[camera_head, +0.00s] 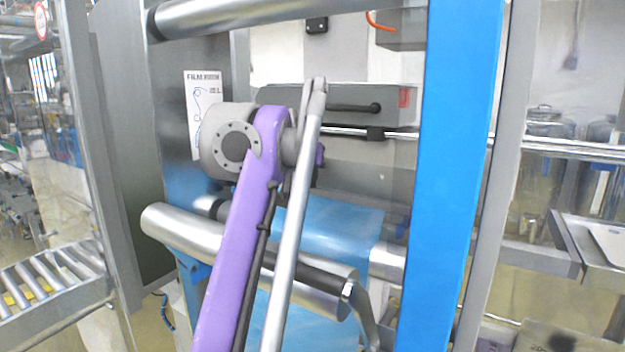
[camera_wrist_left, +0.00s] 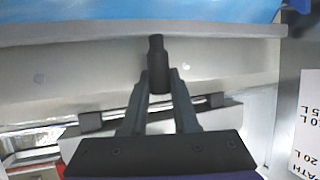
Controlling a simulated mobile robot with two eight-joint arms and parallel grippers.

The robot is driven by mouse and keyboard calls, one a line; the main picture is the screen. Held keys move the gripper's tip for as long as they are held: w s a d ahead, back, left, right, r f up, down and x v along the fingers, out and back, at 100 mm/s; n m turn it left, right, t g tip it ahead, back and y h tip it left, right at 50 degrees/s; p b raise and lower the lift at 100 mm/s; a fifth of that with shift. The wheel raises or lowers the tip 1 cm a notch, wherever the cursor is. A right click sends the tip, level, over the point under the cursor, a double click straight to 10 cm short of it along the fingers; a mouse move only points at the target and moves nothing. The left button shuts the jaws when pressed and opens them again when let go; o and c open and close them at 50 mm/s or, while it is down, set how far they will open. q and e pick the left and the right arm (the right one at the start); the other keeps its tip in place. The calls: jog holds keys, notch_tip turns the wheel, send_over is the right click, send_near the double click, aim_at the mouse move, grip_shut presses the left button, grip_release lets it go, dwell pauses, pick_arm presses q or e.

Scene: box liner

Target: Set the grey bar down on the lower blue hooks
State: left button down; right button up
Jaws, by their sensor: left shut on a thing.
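My left gripper (camera_wrist_left: 158,82) is shut on a short dark grey cylindrical piece (camera_wrist_left: 156,50), apparently an end of the grey bar. In the head view my purple arm reaches up to the machine, and its wrist hides the fingers. A long slim grey rod (camera_head: 293,215) slants past the wrist and leaves the picture at the bottom. I cannot tell whether it is the held bar. A blue hook-like bracket (camera_head: 194,270) shows under the left part of a silver roller (camera_head: 190,231). Any other lower hook is hidden. My right gripper is not in view.
A blue upright (camera_head: 450,170) stands close on the right. Blue film (camera_head: 335,228) hangs behind the arm. A silver roller (camera_head: 240,15) crosses the top, and a grey box (camera_head: 345,100) sits behind the wrist. A roller conveyor (camera_head: 45,285) is at the lower left.

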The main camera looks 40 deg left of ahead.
pick_arm(q)
jog(key=shift+f, duration=0.9)
jog(key=shift+s, duration=0.3)
jog(key=shift+s+r, duration=0.2)
jog(key=shift+s, duration=0.1)
jog(key=shift+w+f, duration=0.15)
jog(key=shift+w, duration=0.15)
jog(key=c, duration=1.1)
grip_release()
jog(key=shift+w+f, duration=0.15)
jog(key=shift+w, duration=0.05)
jog(key=o, duration=0.4)
jog(key=shift+s, duration=0.25)
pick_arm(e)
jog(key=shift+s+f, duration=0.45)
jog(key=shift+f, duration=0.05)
